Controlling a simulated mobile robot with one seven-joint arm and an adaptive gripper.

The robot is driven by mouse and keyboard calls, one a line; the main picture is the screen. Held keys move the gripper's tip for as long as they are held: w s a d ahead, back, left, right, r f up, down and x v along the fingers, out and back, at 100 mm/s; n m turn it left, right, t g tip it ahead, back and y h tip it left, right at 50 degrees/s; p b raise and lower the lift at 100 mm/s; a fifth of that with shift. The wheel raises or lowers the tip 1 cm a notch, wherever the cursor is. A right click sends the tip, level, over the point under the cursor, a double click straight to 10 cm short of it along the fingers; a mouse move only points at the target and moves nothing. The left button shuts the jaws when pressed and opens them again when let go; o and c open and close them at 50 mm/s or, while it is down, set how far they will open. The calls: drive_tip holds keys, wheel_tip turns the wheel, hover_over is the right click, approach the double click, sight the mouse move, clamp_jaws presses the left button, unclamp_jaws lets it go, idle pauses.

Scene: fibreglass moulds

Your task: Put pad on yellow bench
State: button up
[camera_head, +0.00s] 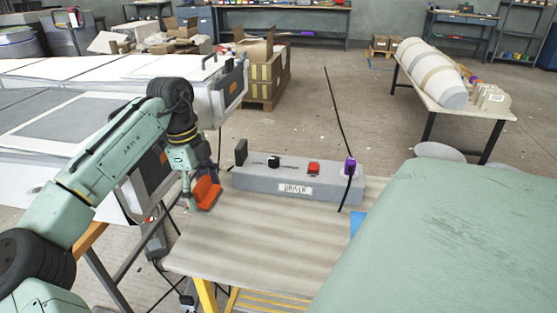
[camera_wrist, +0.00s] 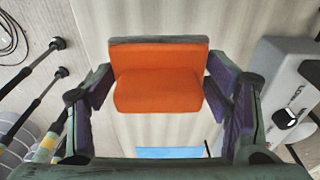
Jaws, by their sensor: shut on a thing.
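The pad (camera_head: 206,193) is an orange block with a grey layer along one edge. In the wrist view the pad (camera_wrist: 160,82) sits between the two purple-lined fingers of my gripper (camera_wrist: 158,92), which is shut on it. In the head view my gripper (camera_head: 201,184) points down and holds the pad over the left part of the yellow bench (camera_head: 265,245). The bench has a pale wood top and yellow legs. I cannot tell whether the pad touches the top.
A grey box labelled "DRIVER" (camera_head: 295,186) stands along the bench's back edge, with a black cable rising from it. A large green mould (camera_head: 450,240) covers the right side. A blue item (camera_head: 357,224) lies beside it. The bench's middle is clear.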

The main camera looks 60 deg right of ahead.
sight(211, 229)
wheel_tip(211, 229, down, 10)
drive_tip(key=shift+s+r+p, duration=0.1)
drive_tip(key=shift+p, duration=0.55)
drive_tip(key=o, duration=1)
drive_tip(key=shift+f, duration=0.2)
drive_tip(key=r, duration=0.4)
drive_tip(key=w+r+b, duration=0.1)
drive_tip(key=r, duration=0.7)
drive_tip(key=shift+w+a+r, duration=0.1)
drive_tip(key=shift+w+a, duration=0.1)
drive_tip(key=shift+a, duration=0.1)
